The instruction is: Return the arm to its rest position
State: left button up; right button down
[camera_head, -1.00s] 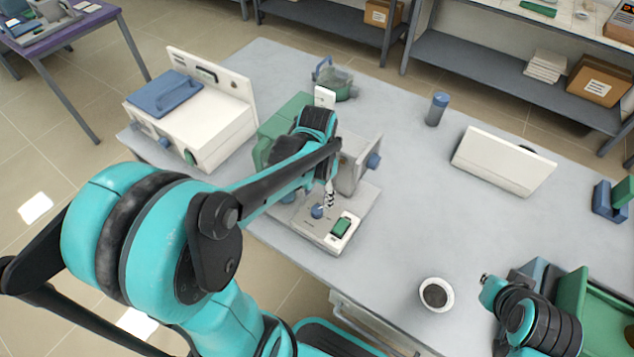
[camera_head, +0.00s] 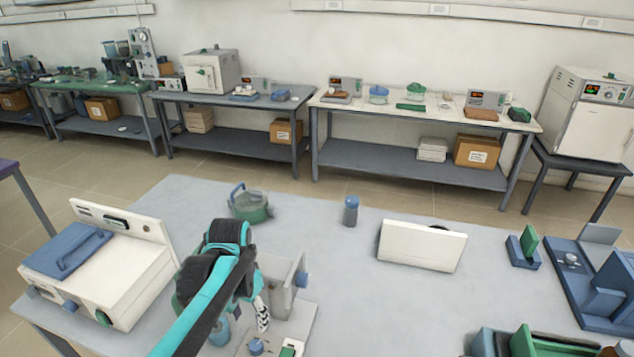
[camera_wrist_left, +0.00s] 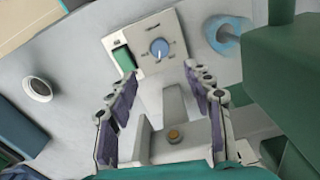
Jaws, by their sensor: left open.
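My left arm comes in from the bottom of the head view. Its gripper (camera_head: 262,314) is over the small grey furnace (camera_head: 275,282), close to the furnace's control base. The arm hides part of the furnace. In the left wrist view the left gripper (camera_wrist_left: 155,92) is open, with its two dark-padded fingers well apart and nothing seen held between them. Beyond the fingertips is the control panel with a blue knob (camera_wrist_left: 159,48) and a green switch (camera_wrist_left: 124,58). My right gripper is not in view.
A white furnace with a blue lid (camera_head: 100,270) stands left of the arm. A green-based vessel (camera_head: 249,205) and a blue-grey bottle (camera_head: 351,211) stand behind. A white panel (camera_head: 421,246) and blue holders (camera_head: 600,290) are at right.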

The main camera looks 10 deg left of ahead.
pick_arm(q)
jog(key=s+d+r+n+t, duration=0.1)
jog(key=s+d+n+t, duration=0.1)
jog(key=s+d+t, duration=0.3)
jog(key=shift+s+d+r+n+t, duration=0.2)
jog(key=shift+d+n+t, duration=0.1)
jog(key=shift+d+t, duration=0.75)
jog(key=shift+a, duration=0.1)
dwell(1.1)
